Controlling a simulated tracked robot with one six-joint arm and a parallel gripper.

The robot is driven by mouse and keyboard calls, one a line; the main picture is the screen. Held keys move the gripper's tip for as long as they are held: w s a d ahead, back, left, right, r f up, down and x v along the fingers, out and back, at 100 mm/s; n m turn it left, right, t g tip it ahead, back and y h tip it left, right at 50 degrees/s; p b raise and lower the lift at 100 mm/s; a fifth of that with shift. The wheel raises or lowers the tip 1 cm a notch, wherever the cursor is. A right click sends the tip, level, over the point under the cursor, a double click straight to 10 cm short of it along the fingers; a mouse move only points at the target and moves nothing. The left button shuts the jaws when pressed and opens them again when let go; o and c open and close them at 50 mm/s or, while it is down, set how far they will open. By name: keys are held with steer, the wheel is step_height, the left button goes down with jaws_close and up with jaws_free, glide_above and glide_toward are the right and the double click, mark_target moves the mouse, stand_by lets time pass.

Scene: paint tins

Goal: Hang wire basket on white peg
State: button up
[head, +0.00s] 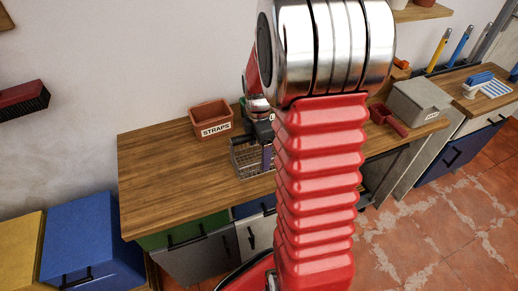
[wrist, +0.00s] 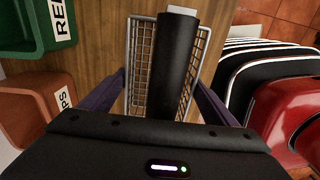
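The wire basket (wrist: 141,62) is a grey mesh basket; in the head view the basket (head: 244,158) stands on the wooden workbench, partly hidden by my gripper. A black cylinder (wrist: 177,65) with a pale end lies over or in the basket; I cannot tell which. My gripper (wrist: 158,80) has its two purple fingers spread, one on each side of the basket. Whether they touch it is not clear. In the head view my gripper (head: 267,157) is low at the basket, partly hidden by my arm. I cannot make out a white peg in either view.
A terracotta bin marked STRAPS (head: 211,119) stands left of the basket, with a green bin (wrist: 35,30) beside it. The workbench (head: 165,165) is clear at its left. A red scoop-like thing (head: 387,117) and a grey box (head: 418,104) are at the right.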

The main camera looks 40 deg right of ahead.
steer(key=o, duration=0.3)
step_height(320, 180, up, 13)
steer(key=shift+d+f, duration=0.1)
steer(key=shift+d, duration=0.05)
steer(key=shift+r, duration=0.45)
stand_by(0.7)
